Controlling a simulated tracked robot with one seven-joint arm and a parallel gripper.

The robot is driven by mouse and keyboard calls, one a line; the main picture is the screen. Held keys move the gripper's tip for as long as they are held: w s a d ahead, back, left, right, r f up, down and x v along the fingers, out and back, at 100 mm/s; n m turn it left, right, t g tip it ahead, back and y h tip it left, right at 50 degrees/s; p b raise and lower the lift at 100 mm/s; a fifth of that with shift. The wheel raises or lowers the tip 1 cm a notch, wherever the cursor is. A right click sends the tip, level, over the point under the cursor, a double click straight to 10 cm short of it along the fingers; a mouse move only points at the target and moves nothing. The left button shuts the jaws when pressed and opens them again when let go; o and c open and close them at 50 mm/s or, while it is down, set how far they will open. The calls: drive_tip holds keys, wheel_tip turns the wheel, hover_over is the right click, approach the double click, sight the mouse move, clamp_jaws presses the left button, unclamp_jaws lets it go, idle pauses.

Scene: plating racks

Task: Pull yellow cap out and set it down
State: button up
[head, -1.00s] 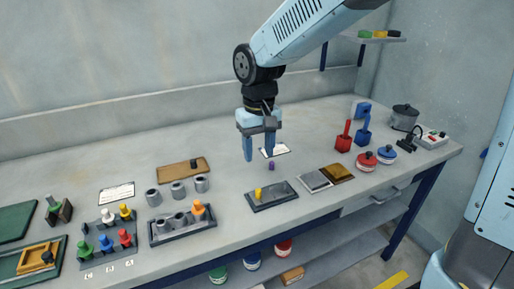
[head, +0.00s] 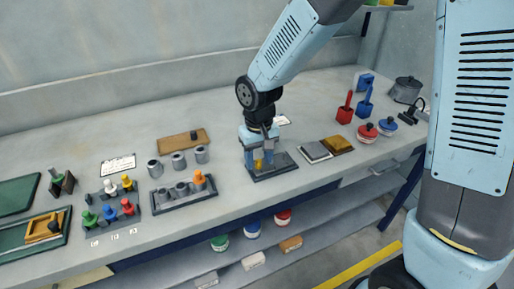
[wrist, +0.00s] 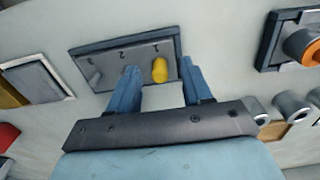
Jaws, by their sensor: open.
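The yellow cap (head: 258,165) stands in the dark grey numbered tray (head: 283,169) near the front of the bench. In the wrist view the yellow cap (wrist: 160,70) sits by the number 1, at the right end of the tray (wrist: 118,52). My gripper (head: 259,160) is low over the tray, pointing down. Its blue fingers (wrist: 158,80) are open, one on each side of the cap, with gaps visible in the wrist view. The cap's lower end is hidden in the tray.
A grey block (head: 205,195) with an orange cap (head: 198,177) stands to the left. Grey and golden pads (head: 315,151) lie to the right. Bare bench shows in front of the tray.

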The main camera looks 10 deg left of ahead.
sight(259, 160)
drive_tip(key=shift+f, duration=0.45)
clamp_jaws()
idle(0.6)
drive_tip(key=shift+r, duration=0.2)
drive_tip(key=shift+w+r, duration=0.1)
drive_tip(key=shift+r, duration=1.8)
